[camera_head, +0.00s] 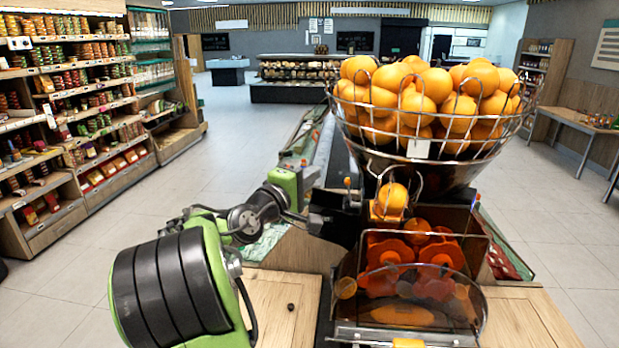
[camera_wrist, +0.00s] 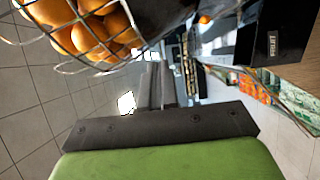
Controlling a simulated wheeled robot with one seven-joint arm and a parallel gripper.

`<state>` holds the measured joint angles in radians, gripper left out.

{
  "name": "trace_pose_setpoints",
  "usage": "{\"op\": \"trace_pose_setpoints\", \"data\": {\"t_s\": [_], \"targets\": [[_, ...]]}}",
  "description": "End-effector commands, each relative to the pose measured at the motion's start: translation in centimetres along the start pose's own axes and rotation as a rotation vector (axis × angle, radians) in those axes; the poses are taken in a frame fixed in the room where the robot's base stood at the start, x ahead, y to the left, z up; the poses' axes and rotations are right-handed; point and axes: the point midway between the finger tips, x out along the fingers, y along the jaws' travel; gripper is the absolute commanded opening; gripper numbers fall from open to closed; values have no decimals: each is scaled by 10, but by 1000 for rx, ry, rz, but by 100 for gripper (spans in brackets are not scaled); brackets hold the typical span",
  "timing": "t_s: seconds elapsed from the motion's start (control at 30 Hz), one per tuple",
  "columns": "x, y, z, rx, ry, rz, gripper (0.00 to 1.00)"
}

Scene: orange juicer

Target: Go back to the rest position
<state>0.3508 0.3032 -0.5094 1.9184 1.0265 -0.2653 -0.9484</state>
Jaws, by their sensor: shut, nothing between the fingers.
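My gripper (camera_wrist: 158,78) shows in the wrist view, with its two thin grey fingers together above the green body and dark crossbar. Nothing is between the fingers. In the head view my arm reaches from the lower left toward the juicer's left side, where the fingertips are hard to make out. The orange juicer (camera_head: 412,300) stands right of centre, with orange parts behind a clear cover. A wire basket (camera_head: 340,112) full of oranges (camera_head: 432,85) tops it. The basket also shows at the upper left of the wrist view (camera_wrist: 85,58), apart from the fingers.
A wooden counter (camera_head: 285,292) surrounds the juicer, with a small dark round spot on it. Stocked shelves (camera_head: 75,110) line the left wall. Tiled floor (camera_head: 130,215) lies clear between them and the counter. A side table (camera_head: 580,125) stands at the right.

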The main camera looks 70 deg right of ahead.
Motion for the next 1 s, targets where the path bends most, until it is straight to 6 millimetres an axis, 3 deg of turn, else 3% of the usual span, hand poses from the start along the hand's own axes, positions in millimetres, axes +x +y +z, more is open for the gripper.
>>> {"op": "trace_pose_setpoints", "data": {"t_s": [0.6, 0.7, 0.77, 0.83, 0.9, 0.97, 1.0], "targets": [[0, 0, 0, 0, 0, -1, 0], [-9, -12, -5, 66, 33, -69, 0], [-28, -33, -15, 177, 91, -197, 0], [-70, -64, -32, 330, 181, -411, 0], [-125, -91, -48, 447, 270, -644, 0], [-176, -108, -54, 506, 335, -827, 0], [-210, -117, -54, 527, 373, -943, 0]]}}
